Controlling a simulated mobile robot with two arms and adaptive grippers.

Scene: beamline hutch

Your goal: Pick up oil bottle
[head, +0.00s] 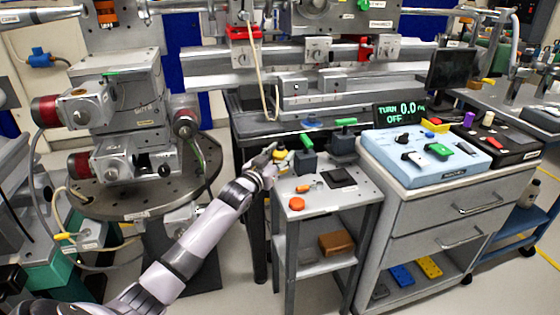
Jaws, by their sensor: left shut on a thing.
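My left gripper (273,156) reaches in from the left over the back left corner of the small grey side table. It is shut on a small yellow item (281,154), which looks like the oil bottle. The fingers hide part of it, and it is too small to tell whether its base touches the table top. My right gripper is not in view.
The side table (285,222) also bears two dark blocks with green handles (307,158) (343,142), an orange knob (297,203) and a black pad (340,177). A drawer cabinet (432,220) stands at right. A round perforated stage (130,200) is at left.

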